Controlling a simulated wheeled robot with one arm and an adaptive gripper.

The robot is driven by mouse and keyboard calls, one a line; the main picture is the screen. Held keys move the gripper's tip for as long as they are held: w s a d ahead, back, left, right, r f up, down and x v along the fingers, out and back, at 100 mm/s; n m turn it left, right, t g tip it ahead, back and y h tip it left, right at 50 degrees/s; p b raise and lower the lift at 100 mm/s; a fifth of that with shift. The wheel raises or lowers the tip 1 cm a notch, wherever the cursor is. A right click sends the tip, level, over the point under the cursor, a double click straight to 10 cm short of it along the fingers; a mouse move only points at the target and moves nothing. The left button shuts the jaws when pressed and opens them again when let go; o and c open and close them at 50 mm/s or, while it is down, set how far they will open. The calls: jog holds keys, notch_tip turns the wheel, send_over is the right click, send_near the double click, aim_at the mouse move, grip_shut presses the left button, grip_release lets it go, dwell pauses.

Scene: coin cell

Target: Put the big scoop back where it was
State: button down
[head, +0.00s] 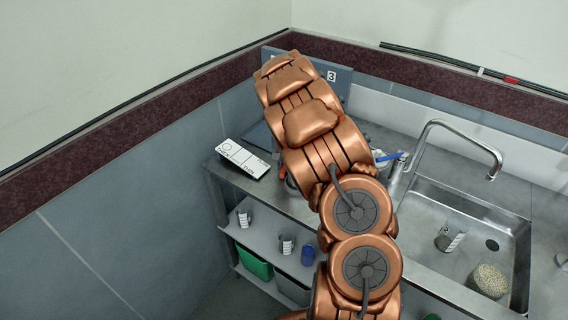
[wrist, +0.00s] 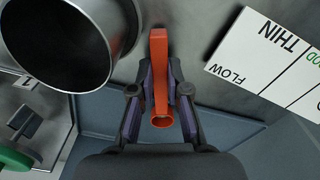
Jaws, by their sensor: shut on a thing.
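In the wrist view my gripper (wrist: 160,90) is shut on a long orange-red handle (wrist: 159,50), one finger on each side of it. The handle's near end shows a round opening. I take it for the scoop's handle, but no scoop bowl is clearly visible, and I cannot tell whether the far end touches the surface. In the head view my arm hides the gripper; a small orange-red bit (head: 283,173) shows beside the arm.
A large metal cylinder (wrist: 118,62) with a dark mouth stands close left of the handle. A white card (wrist: 262,60) lies to the right; it also shows in the head view (head: 236,153). A sink (head: 440,212) holds several things. Cups (head: 287,246) stand on the shelf below.

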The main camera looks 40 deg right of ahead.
aim_at(284, 166)
jog(key=shift+f, duration=0.25)
jog(key=c, duration=1.2)
grip_release()
jog(key=shift+o, duration=0.2)
jog(key=shift+r, duration=0.2)
jog(key=shift+r, duration=0.25)
notch_tip(284, 166, up, 12)
jog(key=b, duration=0.3)
jog(key=shift+b, duration=0.3)
jog(key=shift+s+a, duration=0.1)
jog(key=shift+a, duration=0.05)
